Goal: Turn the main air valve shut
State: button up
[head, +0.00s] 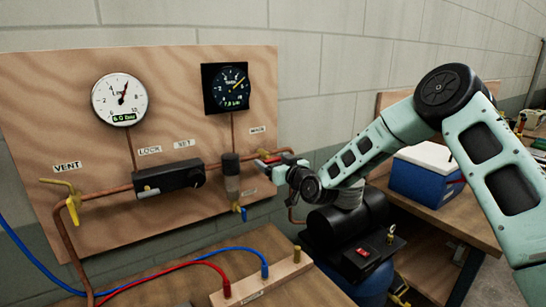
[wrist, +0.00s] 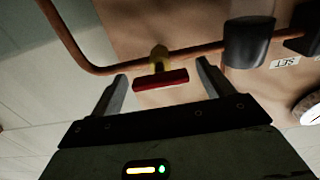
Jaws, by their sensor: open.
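The main air valve shows in the wrist view as a red bar handle (wrist: 161,79) on a yellow stem and body (wrist: 158,55) on the copper pipe. The handle lies roughly parallel to the pipe. In the head view the red handle (head: 268,160) is partly hidden by my gripper (head: 283,158), below the label MAIN (head: 257,131). In the wrist view my gripper (wrist: 162,69) is open, with one finger on each side of the handle. Gaps show between the fingers and the handle ends, so it is not gripped.
The plywood panel carries a white gauge (head: 120,99), a black gauge (head: 226,88), a black regulator (head: 168,179) and a yellow vent valve (head: 72,200). A black compressor (head: 345,225) stands below my arm. A blue cooler (head: 425,175) sits on the right bench.

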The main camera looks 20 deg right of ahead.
jog(key=shift+w+a, duration=0.1)
jog(key=shift+w, duration=0.25)
jog(key=c, duration=1)
